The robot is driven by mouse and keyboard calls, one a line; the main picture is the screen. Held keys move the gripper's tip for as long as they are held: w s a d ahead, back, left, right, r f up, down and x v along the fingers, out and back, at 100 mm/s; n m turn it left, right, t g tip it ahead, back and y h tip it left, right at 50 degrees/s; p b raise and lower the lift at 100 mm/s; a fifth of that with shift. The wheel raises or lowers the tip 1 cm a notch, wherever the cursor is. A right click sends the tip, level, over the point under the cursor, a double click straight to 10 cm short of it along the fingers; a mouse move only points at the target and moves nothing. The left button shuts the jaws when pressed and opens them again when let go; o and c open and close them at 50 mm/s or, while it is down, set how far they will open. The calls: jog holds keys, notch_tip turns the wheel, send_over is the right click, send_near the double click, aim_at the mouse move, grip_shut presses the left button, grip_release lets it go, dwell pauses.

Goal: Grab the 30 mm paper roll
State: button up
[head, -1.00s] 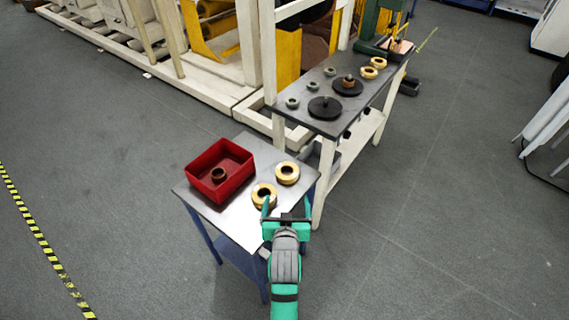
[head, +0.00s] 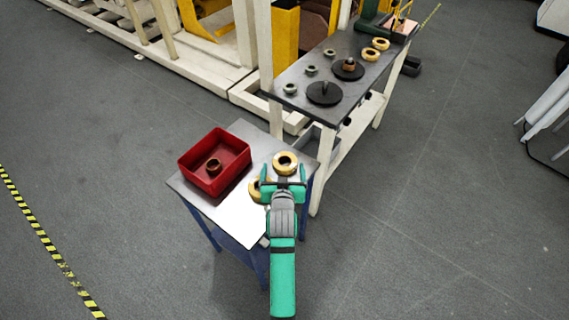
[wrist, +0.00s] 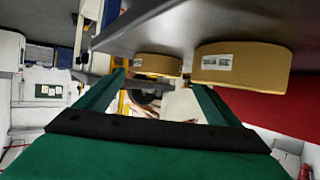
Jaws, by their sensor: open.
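Two yellow-tan rolls are on the small metal table (head: 238,218). The farther roll (head: 285,158) stands just beyond my gripper (head: 284,171). The nearer roll (head: 254,190) is partly hidden behind my left finger. In the wrist view, which is upside down, the farther roll (wrist: 158,65) shows between my open fingers (wrist: 160,88), beyond the tips. The nearer roll (wrist: 242,66) looks larger there, beside one finger. Both carry white labels too small to read, so I cannot tell which is 30 mm. My gripper is empty.
A red bin (head: 208,180) with a small brown ring (head: 213,166) inside stands left on the table. A longer bench (head: 310,72) behind holds black discs, small rings and more tan rolls (head: 376,48). Grey floor is open to the right.

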aim_at(285, 158)
jog(key=x, duration=0.5)
jog(key=shift+w+d, duration=0.15)
jog(key=shift+d, duration=0.1)
jog(key=c, duration=1.2)
